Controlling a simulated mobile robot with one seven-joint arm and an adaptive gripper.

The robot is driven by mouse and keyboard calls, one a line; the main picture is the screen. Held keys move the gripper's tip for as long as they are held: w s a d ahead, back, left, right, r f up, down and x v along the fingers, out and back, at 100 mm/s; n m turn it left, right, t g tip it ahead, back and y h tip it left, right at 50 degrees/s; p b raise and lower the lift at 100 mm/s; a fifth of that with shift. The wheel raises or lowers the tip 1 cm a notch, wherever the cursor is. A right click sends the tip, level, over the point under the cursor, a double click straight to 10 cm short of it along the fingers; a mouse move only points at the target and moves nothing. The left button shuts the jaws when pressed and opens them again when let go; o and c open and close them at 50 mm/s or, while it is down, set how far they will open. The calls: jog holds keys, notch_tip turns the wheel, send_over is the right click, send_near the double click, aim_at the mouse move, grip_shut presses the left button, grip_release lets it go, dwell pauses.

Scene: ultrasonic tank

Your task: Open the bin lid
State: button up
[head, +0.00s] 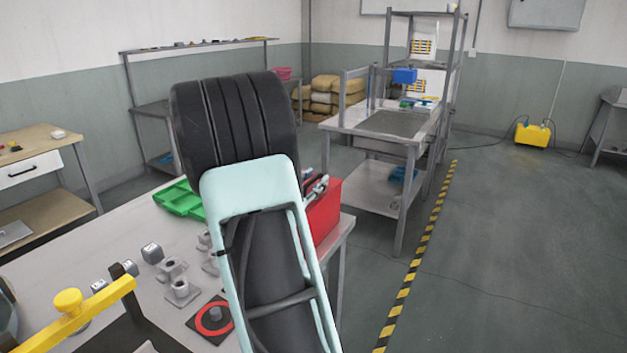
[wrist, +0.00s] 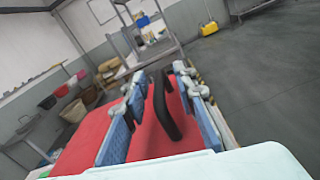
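The red bin (head: 325,212) stands on the near table, mostly hidden behind my arm in the head view. Its red lid (wrist: 82,150) fills the lower middle of the wrist view and looks closed. A black arched handle (wrist: 166,108) rises from the lid. My gripper (wrist: 166,102) is open, with one blue-padded finger on each side of the handle. The left finger looks nearer to it; I cannot tell whether it touches. In the head view only a small grey part of the gripper (head: 316,188) shows beside my arm.
On the table (head: 125,245) are a green tray (head: 178,200), several small grey metal parts, a black pad with a red ring (head: 211,316) and a yellow lever (head: 85,315). A steel bench (head: 385,122) stands behind.

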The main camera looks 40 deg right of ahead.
grip_shut()
dwell(0.4)
